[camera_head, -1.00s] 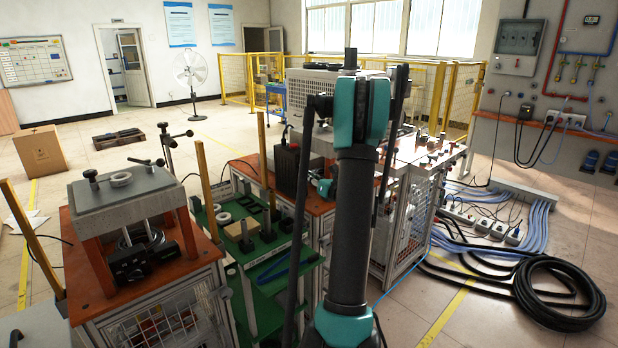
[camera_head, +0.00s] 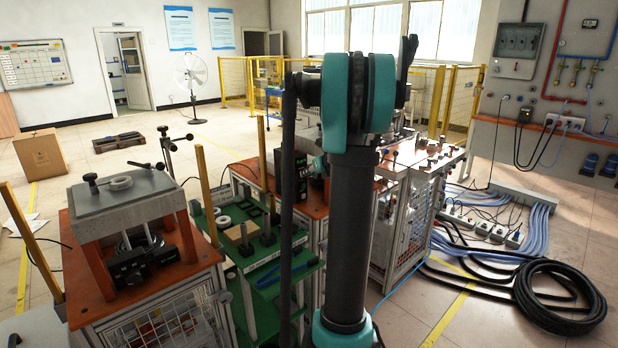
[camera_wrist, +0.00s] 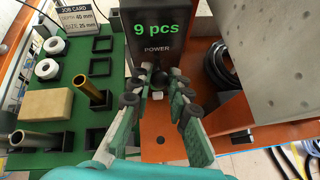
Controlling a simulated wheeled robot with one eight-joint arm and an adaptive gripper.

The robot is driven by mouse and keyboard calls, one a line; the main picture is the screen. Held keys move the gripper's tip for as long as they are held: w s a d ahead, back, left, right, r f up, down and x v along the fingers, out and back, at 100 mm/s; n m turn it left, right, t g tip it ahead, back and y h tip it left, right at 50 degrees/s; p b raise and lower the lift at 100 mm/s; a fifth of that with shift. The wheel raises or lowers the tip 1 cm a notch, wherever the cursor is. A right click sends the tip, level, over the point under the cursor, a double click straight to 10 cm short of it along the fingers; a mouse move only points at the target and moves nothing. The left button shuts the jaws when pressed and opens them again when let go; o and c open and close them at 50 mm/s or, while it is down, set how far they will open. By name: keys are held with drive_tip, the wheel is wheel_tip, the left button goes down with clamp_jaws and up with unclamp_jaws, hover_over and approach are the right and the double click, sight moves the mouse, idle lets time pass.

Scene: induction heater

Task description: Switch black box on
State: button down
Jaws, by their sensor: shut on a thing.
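The black box (camera_wrist: 155,35) fills the top middle of the wrist view. Its face shows a lit green "9 pcs" readout with the word POWER below. My gripper (camera_wrist: 161,77) is at the lower front of the box, under that word. Its fingers are close together on the small dark power knob (camera_wrist: 159,79), which is mostly hidden between the fingertips. I cannot tell the knob's position. In the head view the black box (camera_head: 301,182) is partly covered by my arm, and my gripper is mostly hidden there.
Left of the box, a green bench (camera_wrist: 112,130) holds white rings (camera_wrist: 47,69), a tan block (camera_wrist: 47,105) and upright brass and grey posts. The orange tabletop (camera_wrist: 160,125) below is mostly clear.

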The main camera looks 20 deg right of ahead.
drive_tip(key=shift+w+a+r+g+h, duration=0.1)
drive_tip(key=shift+w+r+g+h, duration=0.15)
drive_tip(key=shift+g, duration=0.5)
drive_tip(key=shift+r+g+h, duration=0.15)
drive_tip(key=shift+r+g, duration=0.2)
drive_tip(key=shift+g, duration=0.4)
drive_tip(key=c, duration=1.4)
unclamp_jaws()
drive_tip(key=shift+c, duration=0.2)
drive_tip(key=shift+r, duration=0.1)
drive_tip(key=v, duration=1.1)
drive_tip(key=shift+s+r, duration=0.2)
drive_tip(key=shift+r, duration=0.2)
drive_tip(key=shift+a, duration=0.1)
